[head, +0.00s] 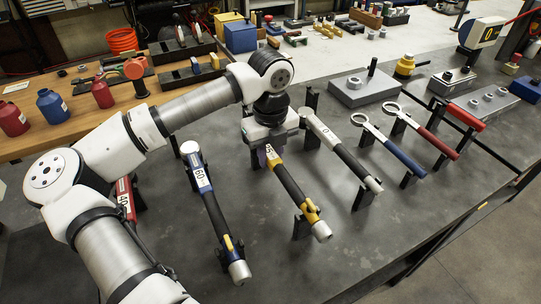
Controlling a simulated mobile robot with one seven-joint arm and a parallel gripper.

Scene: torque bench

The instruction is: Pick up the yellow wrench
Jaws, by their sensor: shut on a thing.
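The yellow wrench (284,180) has yellow bands, a black shaft and a silver end. It lies at a slant across black stands in the middle of the grey bench, its silver end toward the front right. My gripper (268,150) reaches down from above at the wrench's far end and is shut on it there. The gripper body hides that end, and the fingertips show only in part. The near end appears to be at its stand; I cannot tell whether the wrench is lifted off.
A blue-banded wrench (213,205) lies left of it and a white-and-black wrench (342,151) right. Blue-handled (390,147) and red-handled (424,131) ring-ended wrenches lie farther right. A grey block (362,89) stands behind. The bench's front centre (310,270) is clear.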

